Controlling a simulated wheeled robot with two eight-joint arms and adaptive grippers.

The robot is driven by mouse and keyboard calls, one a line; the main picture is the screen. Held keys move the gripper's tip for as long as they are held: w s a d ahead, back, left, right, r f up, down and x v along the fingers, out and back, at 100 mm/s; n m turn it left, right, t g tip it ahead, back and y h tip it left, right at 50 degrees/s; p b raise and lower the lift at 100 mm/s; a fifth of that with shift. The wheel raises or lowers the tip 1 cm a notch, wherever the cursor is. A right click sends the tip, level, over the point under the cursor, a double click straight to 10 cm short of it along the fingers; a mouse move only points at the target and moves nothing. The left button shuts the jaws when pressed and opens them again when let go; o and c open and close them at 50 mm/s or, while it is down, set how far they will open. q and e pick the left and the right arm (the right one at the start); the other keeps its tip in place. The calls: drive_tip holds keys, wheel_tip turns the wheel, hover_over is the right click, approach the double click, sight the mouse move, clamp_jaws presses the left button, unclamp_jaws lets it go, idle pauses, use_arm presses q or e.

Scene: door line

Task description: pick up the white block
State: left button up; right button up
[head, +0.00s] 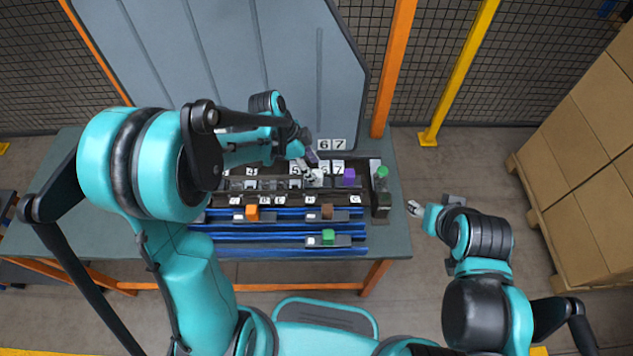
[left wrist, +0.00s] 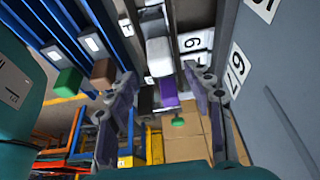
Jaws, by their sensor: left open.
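The white block (left wrist: 158,56) shows in the left wrist view, in a row with the purple block beyond it. In the head view the white block (head: 316,179) is partly hidden by my left gripper (head: 309,168). That gripper is open, with its two fingers apart; in the left wrist view the fingertips (left wrist: 160,76) stand to either side of the white block's line. I cannot tell how much height is left between them. My right gripper (head: 414,208) is off the table's right edge, apart from the blocks; its jaw opening is too small to judge.
A purple block (head: 349,177) sits just right of the white one. Orange (head: 252,213), brown (head: 327,211) and green (head: 328,237) blocks sit on blue rails nearer me. Another green block (head: 382,172) is at the right. A large grey panel (head: 250,60) stands behind.

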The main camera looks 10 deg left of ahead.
sight(317, 175)
use_arm(q)
drive_tip(key=x, duration=0.1)
drive_tip(key=b+x, duration=0.1)
drive_tip(key=x, duration=0.1)
drive_tip(key=b+x, duration=0.1)
drive_tip(key=x, duration=0.1)
drive_tip(key=shift+w+a+f, duration=0.1)
drive_tip(key=shift+a+f, duration=0.1)
drive_tip(key=shift+a, duration=0.2)
drive_tip(key=shift+r, duration=0.1)
clamp_jaws()
